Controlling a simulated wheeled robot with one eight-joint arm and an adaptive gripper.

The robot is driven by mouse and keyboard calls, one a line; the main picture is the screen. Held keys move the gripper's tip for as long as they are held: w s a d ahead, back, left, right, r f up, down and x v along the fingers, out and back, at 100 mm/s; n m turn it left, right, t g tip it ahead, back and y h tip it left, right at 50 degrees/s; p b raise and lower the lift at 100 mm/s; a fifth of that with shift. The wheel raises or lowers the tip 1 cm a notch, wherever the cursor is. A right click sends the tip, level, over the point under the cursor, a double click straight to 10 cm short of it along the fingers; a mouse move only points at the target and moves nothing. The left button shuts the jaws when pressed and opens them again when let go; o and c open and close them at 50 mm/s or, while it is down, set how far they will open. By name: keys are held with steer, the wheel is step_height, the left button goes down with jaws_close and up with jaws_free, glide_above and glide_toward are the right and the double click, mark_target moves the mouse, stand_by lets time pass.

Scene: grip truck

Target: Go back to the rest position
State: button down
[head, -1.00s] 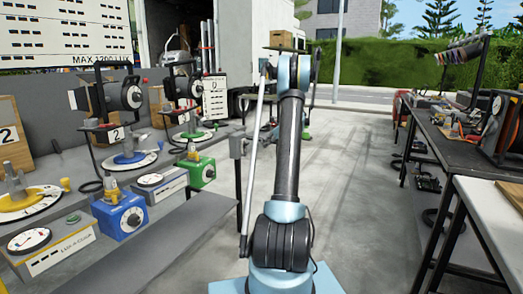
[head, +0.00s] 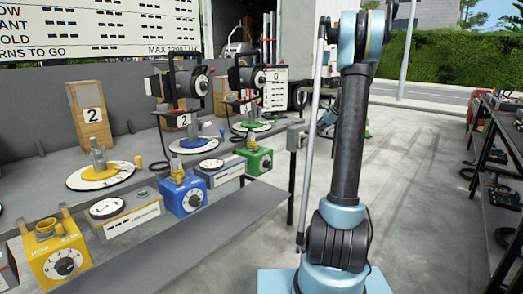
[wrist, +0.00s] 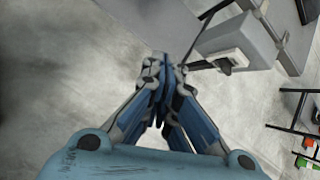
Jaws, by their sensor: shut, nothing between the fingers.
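My gripper (wrist: 165,85) shows in the wrist view with its fingers together and nothing between them. It hangs over bare concrete floor. In the head view my arm stands upright at the right of centre, and the gripper itself cannot be made out there.
A grey bench (head: 215,225) at the left carries yellow (head: 62,262), blue (head: 183,196) and green (head: 256,160) dial boxes, round dials and black lamps (head: 190,82). A dark table (head: 497,160) stands at the right edge. The concrete floor (head: 420,200) between them is clear.

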steer(key=s+a+n+g+h, duration=0.1)
steer(key=s+a+n, duration=0.25)
steer(key=s, duration=0.65)
steer(key=s+a+r+n+h, duration=0.1)
steer(key=s+a+n, duration=0.25)
steer(key=s, duration=0.55)
steer(key=s+a+n+g+h, duration=0.1)
steer(key=s+a+n, duration=0.25)
steer(key=s, duration=0.65)
steer(key=s+f+n+h, duration=0.1)
steer(key=s+f+n, duration=0.2)
steer(key=s, duration=0.5)
steer(key=s+d+f+n+h, duration=0.1)
steer(key=s+f+n, duration=0.3)
steer(key=s, duration=0.3)
steer(key=s+f+n+h, duration=0.1)
steer(key=s+f+n, duration=0.2)
steer(key=s+f, duration=0.2)
steer(key=s, duration=0.3)
steer(key=shift+s+d+f, duration=0.2)
steer(key=shift+s+f, duration=0.15)
steer(key=shift+f, duration=0.05)
steer(key=shift+w+f, duration=0.2)
steer(key=shift+w, duration=0.2)
